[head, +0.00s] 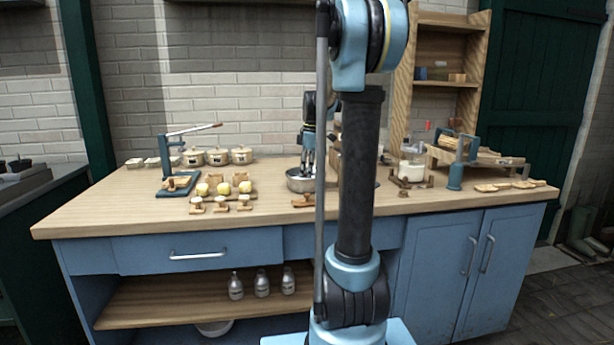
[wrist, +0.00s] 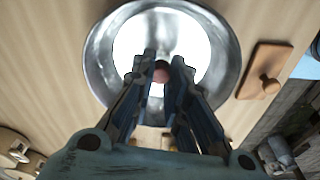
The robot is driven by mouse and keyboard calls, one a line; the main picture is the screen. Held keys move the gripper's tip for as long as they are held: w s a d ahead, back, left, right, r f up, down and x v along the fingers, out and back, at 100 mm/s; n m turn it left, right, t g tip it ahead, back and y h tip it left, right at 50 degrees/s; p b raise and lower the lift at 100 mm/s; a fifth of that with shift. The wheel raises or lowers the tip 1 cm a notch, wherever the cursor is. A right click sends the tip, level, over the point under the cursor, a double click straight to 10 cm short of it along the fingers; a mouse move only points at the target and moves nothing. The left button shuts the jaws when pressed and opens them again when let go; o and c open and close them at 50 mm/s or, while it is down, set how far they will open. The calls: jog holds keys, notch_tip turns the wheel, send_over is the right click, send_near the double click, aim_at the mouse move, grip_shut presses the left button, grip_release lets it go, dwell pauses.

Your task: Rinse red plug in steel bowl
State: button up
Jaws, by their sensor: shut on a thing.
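The steel bowl (wrist: 228,62) fills the upper middle of the wrist view, with a bright white surface inside its rim. In the head view the bowl (head: 297,185) stands on the counter, just left of my arm's column. My gripper (wrist: 162,68) is over the bowl with its fingers pointing into it. Between the fingertips it is shut on a small dark reddish round thing, the red plug (wrist: 161,75). Most of the plug is hidden by the fingers. In the head view my gripper (head: 308,168) reaches down at the bowl, and the plug cannot be made out there.
A wooden piece with a knob (wrist: 264,75) lies right of the bowl in the wrist view. In the head view, yellow balls (head: 223,188) and a blue lever press (head: 167,165) stand to the left. A glass jar (head: 412,160) stands to the right. The front counter edge is mostly clear.

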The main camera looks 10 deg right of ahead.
jog(key=shift+r, duration=3.4)
jog(key=shift+r, duration=2)
